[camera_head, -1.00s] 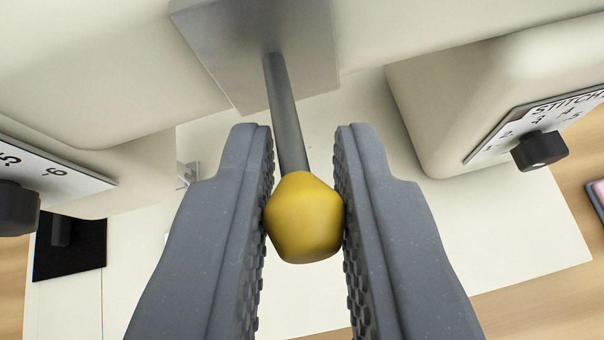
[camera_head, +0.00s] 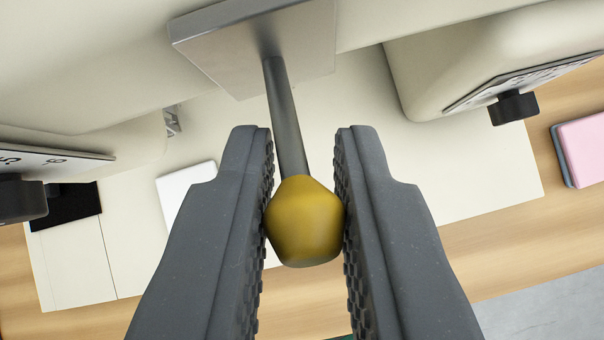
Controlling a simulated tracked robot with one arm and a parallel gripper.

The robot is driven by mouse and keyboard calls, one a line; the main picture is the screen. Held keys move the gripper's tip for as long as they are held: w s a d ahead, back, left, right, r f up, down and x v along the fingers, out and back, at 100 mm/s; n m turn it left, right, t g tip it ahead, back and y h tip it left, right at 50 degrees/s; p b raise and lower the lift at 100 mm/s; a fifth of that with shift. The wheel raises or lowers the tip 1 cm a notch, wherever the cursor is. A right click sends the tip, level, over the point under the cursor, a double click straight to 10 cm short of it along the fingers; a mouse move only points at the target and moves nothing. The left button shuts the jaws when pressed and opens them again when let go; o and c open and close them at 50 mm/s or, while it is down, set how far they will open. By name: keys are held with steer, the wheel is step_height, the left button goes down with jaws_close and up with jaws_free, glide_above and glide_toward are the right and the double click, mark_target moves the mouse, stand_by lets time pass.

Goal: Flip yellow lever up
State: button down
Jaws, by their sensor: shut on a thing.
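The yellow lever knob (camera_head: 304,222) sits between the two grey fingers of my gripper (camera_head: 305,215), which touch it on both sides. My gripper is shut on the knob. The lever's dark metal rod (camera_head: 286,118) runs from the knob up to a grey metal plate (camera_head: 262,45) on the cream machine body (camera_head: 80,60). The rod's upper end meets the plate. The sides of the knob that face the fingers are hidden.
A cream housing with a black dial (camera_head: 513,107) juts out at right. Another dial (camera_head: 20,198) is at left. A white block (camera_head: 187,187) lies on the cream base, left of my gripper. A pink item (camera_head: 583,145) lies on the wooden table (camera_head: 500,245) at right.

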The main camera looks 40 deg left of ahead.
steer(key=shift+w+r+p, duration=0.1)
steer(key=shift+r+p, duration=0.1)
steer(key=shift+p, duration=0.3)
steer(key=c, duration=1.4)
jaws_free()
steer(key=shift+c, duration=0.2)
steer(key=b+v, duration=0.2)
steer(key=v, duration=1.1)
steer(key=shift+r+b, duration=0.25)
steer(key=shift+b, duration=0.15)
steer(key=shift+a, duration=0.1)
